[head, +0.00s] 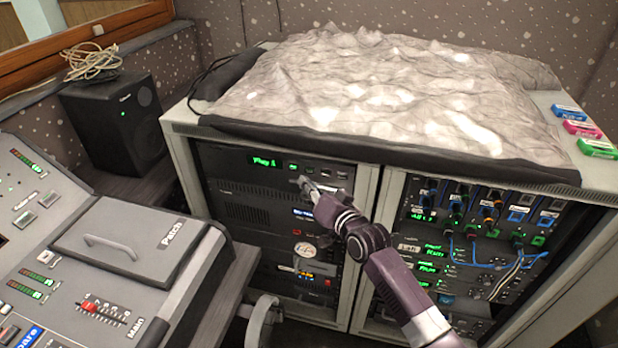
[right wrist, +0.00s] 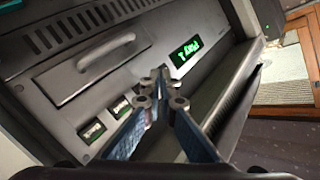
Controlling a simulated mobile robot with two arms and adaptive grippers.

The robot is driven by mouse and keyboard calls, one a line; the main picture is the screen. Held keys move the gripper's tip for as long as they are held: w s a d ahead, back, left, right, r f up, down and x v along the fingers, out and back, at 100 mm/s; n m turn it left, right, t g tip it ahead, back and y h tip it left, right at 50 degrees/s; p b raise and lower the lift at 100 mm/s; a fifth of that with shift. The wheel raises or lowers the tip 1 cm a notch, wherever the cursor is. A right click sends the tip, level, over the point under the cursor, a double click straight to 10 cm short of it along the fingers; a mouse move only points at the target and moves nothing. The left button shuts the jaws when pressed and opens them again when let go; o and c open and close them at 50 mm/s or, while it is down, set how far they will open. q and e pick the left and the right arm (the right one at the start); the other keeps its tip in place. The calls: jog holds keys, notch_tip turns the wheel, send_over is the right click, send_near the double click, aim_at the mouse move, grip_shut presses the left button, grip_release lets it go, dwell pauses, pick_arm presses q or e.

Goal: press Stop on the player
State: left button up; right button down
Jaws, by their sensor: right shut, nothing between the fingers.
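The player (head: 230,163) is the top unit in the left rack bay, with a green display (head: 265,161) that seems to read "Play 1". A row of small buttons (head: 325,172) runs right of the display; their labels are too small to read. My right gripper (head: 304,184) is shut and empty, its tips at the player's front just below the button row. In the right wrist view the shut fingertips (right wrist: 162,84) lie between the display (right wrist: 187,52) and two visible buttons (right wrist: 119,107), and hide part of the row. I cannot tell whether they touch. My left gripper is out of view.
A grey crumpled cover (head: 380,90) lies on the rack top. The right bay holds units with blue cables (head: 475,262). Three coloured blocks (head: 582,129) sit at the top right.

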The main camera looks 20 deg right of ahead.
jog(key=shift+w+d, duration=0.35)
jog(key=shift+w, duration=0.15)
dwell(1.2)
jog(key=shift+w+d, duration=0.25)
jog(key=shift+w, duration=0.1)
jog(key=shift+w+d+b, duration=0.2)
jog(key=shift+w+b, duration=0.05)
jog(key=shift+b, duration=0.1)
dwell(0.4)
dwell(0.4)
jog(key=shift+s+a+r+p, duration=0.15)
jog(key=shift+s+a+p, duration=0.3)
jog(key=shift+p, duration=0.3)
jog(key=shift+s, duration=0.2)
